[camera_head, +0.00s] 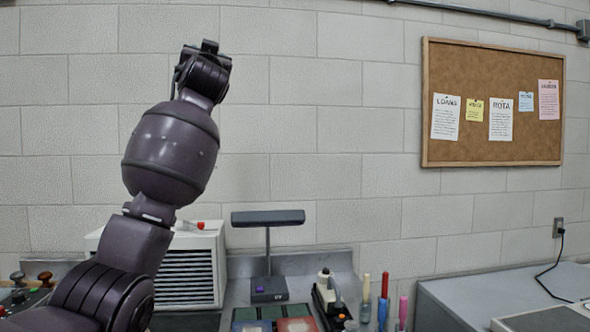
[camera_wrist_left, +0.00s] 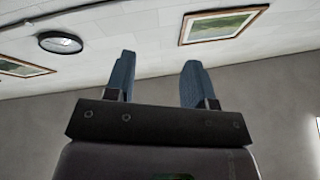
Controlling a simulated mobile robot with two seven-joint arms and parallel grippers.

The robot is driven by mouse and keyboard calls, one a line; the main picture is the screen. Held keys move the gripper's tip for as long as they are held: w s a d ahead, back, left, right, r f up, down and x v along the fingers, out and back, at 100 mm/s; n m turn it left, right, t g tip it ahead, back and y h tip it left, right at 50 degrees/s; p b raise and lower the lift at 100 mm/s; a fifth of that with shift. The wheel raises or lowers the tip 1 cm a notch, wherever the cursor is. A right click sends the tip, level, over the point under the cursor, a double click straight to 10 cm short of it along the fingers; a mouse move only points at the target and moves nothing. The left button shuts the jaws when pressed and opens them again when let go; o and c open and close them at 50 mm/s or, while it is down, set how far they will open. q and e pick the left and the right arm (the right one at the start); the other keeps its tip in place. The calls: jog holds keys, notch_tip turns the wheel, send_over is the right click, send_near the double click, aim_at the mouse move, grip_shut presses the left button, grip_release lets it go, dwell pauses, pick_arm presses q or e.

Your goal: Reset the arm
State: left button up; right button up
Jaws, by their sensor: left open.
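My left arm rises from the lower left in the head view, with its wrist end high in front of the block wall. The fingers of my left gripper cannot be made out there. In the left wrist view my left gripper (camera_wrist_left: 158,82) shows two blue-grey fingers standing well apart with nothing between them. My right gripper is in neither view.
Below stand a grey vent unit (camera_head: 205,262), a small lamp (camera_head: 268,218), a white-and-black device (camera_head: 328,295) and several coloured-handled tools (camera_head: 383,300). A corkboard (camera_head: 480,155) hangs at right. A grey cabinet (camera_head: 500,290) stands lower right. The upper middle is free.

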pick_arm(q)
notch_tip(320, 180, down, 31)
jog(key=m+h+b, duration=0.1)
jog(key=m+h, duration=0.5)
jog(key=h, duration=0.1)
jog(key=s+a+f+g+h, duration=0.1)
jog(key=s+f+g, duration=0.15)
jog(key=f, duration=0.85)
jog(key=s+f+g+h, duration=0.1)
jog(key=s+f, duration=0.3)
jog(key=f, duration=0.8)
jog(key=s+a+f+n+g+y, duration=0.1)
jog(key=s+a+f+g, duration=0.1)
jog(key=s+f, duration=1)
jog(key=s+a+f+n+g+y+b, duration=0.1)
jog(key=s+a+f+n+g, duration=0.1)
jog(key=s+f, duration=1.1)
jog(key=s+a+f+n+g+b, duration=0.1)
jog(key=s+a+f+g, duration=0.2)
jog(key=s+f, duration=0.9)
jog(key=shift+s+a+f+g+y, duration=0.3)
jog(key=shift+s+g+y, duration=0.15)
jog(key=shift+g, duration=0.4)
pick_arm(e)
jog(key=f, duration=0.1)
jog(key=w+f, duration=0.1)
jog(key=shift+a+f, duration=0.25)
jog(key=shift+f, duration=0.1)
